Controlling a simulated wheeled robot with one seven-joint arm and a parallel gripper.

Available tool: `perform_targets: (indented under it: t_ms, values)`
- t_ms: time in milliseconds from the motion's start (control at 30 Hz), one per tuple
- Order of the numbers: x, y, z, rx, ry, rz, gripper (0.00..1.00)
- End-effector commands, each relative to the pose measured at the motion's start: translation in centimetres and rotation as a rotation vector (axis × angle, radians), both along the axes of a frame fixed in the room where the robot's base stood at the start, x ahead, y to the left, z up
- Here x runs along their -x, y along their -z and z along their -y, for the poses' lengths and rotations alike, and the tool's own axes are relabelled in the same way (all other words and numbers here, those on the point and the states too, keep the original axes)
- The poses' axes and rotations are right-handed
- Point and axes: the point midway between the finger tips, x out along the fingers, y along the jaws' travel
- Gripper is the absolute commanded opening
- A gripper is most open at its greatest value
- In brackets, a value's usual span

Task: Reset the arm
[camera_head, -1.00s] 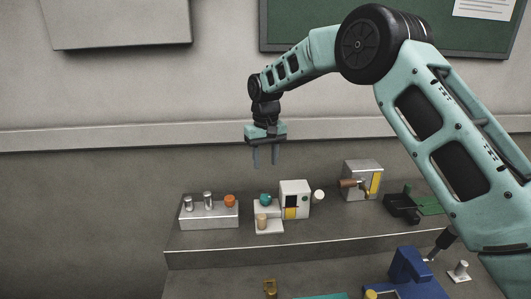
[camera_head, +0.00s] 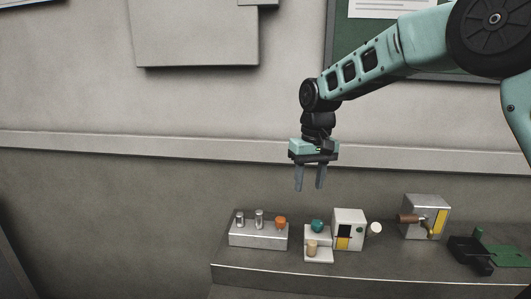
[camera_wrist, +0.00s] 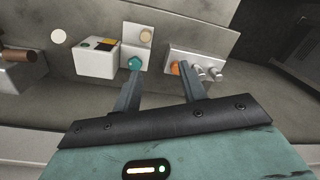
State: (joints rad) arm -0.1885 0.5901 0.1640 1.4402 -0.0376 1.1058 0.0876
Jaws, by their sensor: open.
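My gripper (camera_head: 310,178) hangs with its fingers pointing down, above the back of the bench, in the head view. Its two grey fingers are apart with nothing between them. In the wrist view my gripper (camera_wrist: 160,92) also shows empty. Below it stand a white box fixture (camera_head: 348,228) with a teal knob (camera_head: 317,226) beside it, and a grey block (camera_head: 258,236) with two metal pegs and an orange knob (camera_head: 280,222). The gripper is clear of all of them.
A metal box with a brown cylinder (camera_head: 408,218) and a yellow panel stands to the right on the bench (camera_head: 300,275). A black and green fixture (camera_head: 472,252) is at the far right. A wall ledge (camera_head: 150,143) runs behind. Open space surrounds the gripper.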

Motion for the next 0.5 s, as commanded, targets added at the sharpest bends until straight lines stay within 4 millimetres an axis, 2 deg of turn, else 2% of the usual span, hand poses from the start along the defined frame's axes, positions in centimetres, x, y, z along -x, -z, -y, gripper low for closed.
perform_targets:
  t_ms: [33, 100, 233, 367, 500]
  values:
    - [2.7, -0.3, -1.3, -0.01, -0.039, 0.0, 0.42]
    - [6.2, -0.4, -2.8, -0.025, -0.084, 0.0, 0.42]
    - [13.1, -0.2, -4.7, -0.042, -0.171, 0.0, 0.42]
    - [20.2, 0.6, -5.3, -0.046, -0.252, 0.005, 0.42]
    - [27.6, 2.1, -4.4, -0.035, -0.331, 0.012, 0.42]
